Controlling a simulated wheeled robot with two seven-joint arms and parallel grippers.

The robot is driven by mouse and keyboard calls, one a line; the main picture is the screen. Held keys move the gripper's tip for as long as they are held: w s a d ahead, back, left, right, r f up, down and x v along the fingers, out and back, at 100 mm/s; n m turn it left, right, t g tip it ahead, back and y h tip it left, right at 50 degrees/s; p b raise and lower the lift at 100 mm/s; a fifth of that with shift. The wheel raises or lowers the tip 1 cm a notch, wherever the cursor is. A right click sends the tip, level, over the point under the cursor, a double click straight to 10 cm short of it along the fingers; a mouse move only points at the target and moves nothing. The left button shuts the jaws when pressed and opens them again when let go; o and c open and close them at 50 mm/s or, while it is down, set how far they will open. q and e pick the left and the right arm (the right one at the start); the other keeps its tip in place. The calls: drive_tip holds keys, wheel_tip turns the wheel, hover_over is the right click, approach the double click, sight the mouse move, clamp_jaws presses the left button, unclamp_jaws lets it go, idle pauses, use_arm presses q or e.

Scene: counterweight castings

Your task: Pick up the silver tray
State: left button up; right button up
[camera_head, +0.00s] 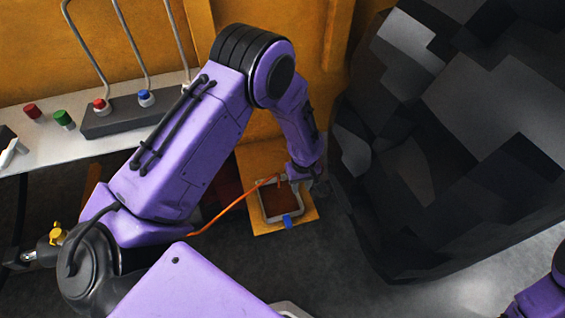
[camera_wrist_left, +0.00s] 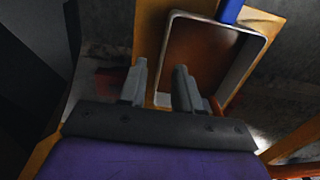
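The silver tray (camera_head: 264,204) is a small rectangular tray with a pale metal rim and a brown inside. It sits on an orange-yellow stand (camera_head: 258,165) near the floor. My left gripper (camera_head: 294,182) is at the tray's far edge in the head view. In the left wrist view the tray (camera_wrist_left: 246,68) lies ahead, and the two fingers of my left gripper (camera_wrist_left: 160,88) are apart. One finger is outside the tray's side wall and the other overlaps its inside, with a gap visible between them. Contact with the wall cannot be told. My right gripper is not in view.
A blue piece (camera_head: 287,221) is at the tray's near rim. A large dark faceted block (camera_head: 440,150) stands close on the right. A grey shelf (camera_head: 60,145) with coloured buttons runs along the orange wall at left. An orange cable (camera_head: 235,203) passes beside the tray.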

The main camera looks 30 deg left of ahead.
sight(281, 203)
use_arm(q)
drive_tip(key=f, duration=0.6)
drive_tip(key=shift+w+a, duration=0.1)
drive_tip(key=shift+a, duration=0.25)
clamp_jaws()
